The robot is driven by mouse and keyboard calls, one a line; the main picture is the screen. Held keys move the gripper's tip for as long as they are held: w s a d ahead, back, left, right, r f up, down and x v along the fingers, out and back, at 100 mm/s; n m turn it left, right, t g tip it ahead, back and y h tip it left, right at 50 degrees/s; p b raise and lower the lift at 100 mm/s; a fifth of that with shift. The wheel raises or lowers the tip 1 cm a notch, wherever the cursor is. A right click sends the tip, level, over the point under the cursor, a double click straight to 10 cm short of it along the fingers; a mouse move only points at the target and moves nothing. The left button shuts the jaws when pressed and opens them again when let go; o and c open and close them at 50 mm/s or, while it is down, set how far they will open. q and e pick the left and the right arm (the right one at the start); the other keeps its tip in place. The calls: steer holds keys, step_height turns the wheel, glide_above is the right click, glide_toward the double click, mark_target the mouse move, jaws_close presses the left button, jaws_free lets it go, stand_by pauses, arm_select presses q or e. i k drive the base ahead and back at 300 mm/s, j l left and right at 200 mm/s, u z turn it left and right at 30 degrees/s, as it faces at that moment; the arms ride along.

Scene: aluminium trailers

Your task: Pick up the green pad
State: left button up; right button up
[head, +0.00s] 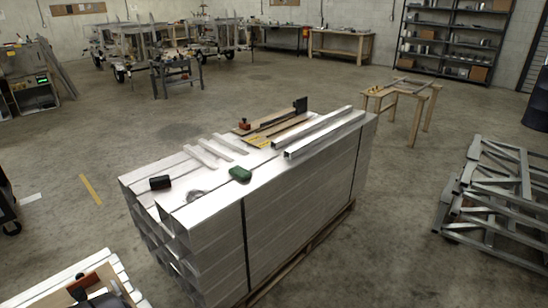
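The green pad (240,174) is a small dark-green block. It lies flat on top of a strapped stack of aluminium box tubes (291,208), near the stack's right long edge. Its top and near side show and nothing covers it. A black block (160,182) lies to its left on the same stack, and a small grey coil-like item (195,194) lies between them. I cannot make out either gripper in the head view, and nothing touches the pad.
Loose bars (318,136), a board with tools (272,130) and short flat pieces lie farther back on the stack. A wooden trestle (412,97) stands beyond it, metal frames (497,198) lie at right. Another aluminium stack (80,276) is at lower left. Floor between is clear.

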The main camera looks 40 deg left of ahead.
mark_target(241, 174)
steer(key=i+j+u, duration=0.2)
steer(key=i, duration=0.4)
steer(key=i+l+u, duration=0.2)
steer(key=i, duration=0.35)
steer(key=i+u, duration=0.2)
steer(key=i, duration=0.4)
steer(key=i+l+u, duration=0.15)
steer(key=i, duration=0.45)
steer(key=i+u, duration=0.2)
steer(key=u, duration=0.25)
steer(key=i+l+u, duration=0.1)
steer(key=i+u, duration=0.15)
steer(key=u, duration=0.2)
steer(key=i+l+u, duration=0.15)
steer(key=u, duration=0.25)
steer(key=i+l+u, duration=0.2)
steer(key=u, duration=0.25)
